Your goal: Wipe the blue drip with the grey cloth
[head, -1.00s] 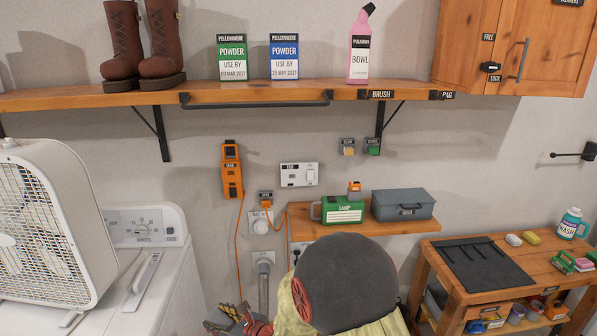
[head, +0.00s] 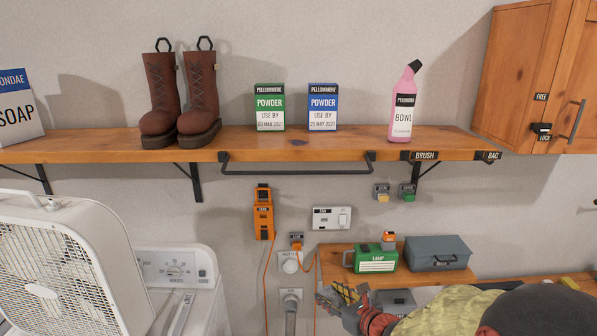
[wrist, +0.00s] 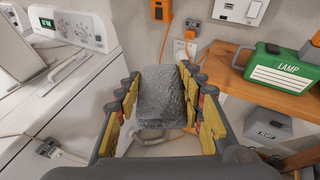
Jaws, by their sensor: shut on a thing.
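The grey cloth (wrist: 162,100) is a rough, dark grey folded pad in the wrist view. My gripper (wrist: 160,78) is shut on it, with yellow-padded fingers on its left and right sides. In the head view my gripper (head: 345,294) shows at the bottom, in front of the wall and below the small shelf's left end. The cloth cannot be made out there. I see no blue drip in either current view.
A white fan (head: 60,270) and a white washing machine (head: 172,265) stand at the left. A green lamp box (head: 376,262) and a grey toolbox (head: 437,252) sit on the small wooden shelf (head: 480,274). An orange device (head: 263,218) with a cord hangs on the wall.

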